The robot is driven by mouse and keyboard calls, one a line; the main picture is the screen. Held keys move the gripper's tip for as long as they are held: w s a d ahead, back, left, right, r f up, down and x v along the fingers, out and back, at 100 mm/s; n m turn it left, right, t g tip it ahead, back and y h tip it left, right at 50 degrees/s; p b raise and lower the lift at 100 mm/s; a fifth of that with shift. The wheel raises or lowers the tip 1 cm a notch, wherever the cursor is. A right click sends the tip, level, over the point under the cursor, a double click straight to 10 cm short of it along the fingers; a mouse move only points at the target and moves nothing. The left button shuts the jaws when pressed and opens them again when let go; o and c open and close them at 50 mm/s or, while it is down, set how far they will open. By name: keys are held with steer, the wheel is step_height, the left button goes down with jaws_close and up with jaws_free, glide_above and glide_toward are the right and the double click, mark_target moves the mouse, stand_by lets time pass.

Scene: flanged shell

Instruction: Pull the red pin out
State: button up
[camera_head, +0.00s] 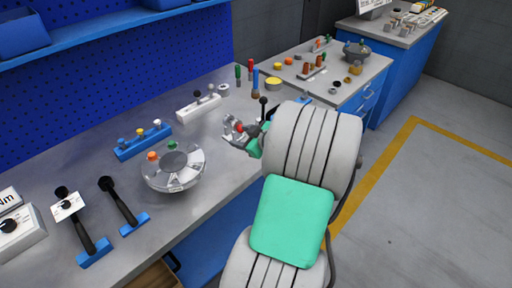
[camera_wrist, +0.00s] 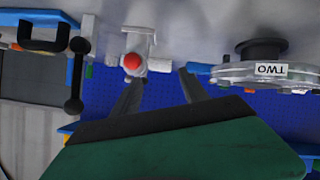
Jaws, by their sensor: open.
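A red round knob, which looks like the head of the red pin (camera_wrist: 132,62), sits on a light grey metal fixture (camera_wrist: 140,42) in the wrist view. In the head view the red pin (camera_head: 240,127) shows on the small metal fixture (camera_head: 230,122) at the bench edge, partly hidden by my arm. My gripper (camera_wrist: 160,76) is open, with two dark fingers apart and nothing visible between them. The red knob appears just past the tip of the left finger, off-centre to the left. In the head view my gripper (camera_head: 246,136) is close beside the fixture; its fingers are hard to make out.
A round flanged shell (camera_head: 173,168) stands on the bench left of my gripper. A black-knobbed lever (camera_wrist: 75,75) is at left. Upright red, green and blue handles (camera_head: 251,72) stand behind.

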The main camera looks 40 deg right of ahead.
steer(key=s+d+f+t+h, duration=0.1)
steer(key=s+d, duration=0.1)
steer(key=d, duration=0.3)
steer(key=p+x, duration=0.1)
steer(key=x, duration=0.6)
steer(key=shift+w+a, duration=0.15)
steer(key=shift+w, duration=0.15)
steer(key=shift+c, duration=0.4)
steer(key=shift+r, duration=0.1)
jaws_close()
steer(key=shift+s, duration=0.1)
steer(key=shift+s+b, duration=1.65)
steer(key=shift+s, duration=3.5)
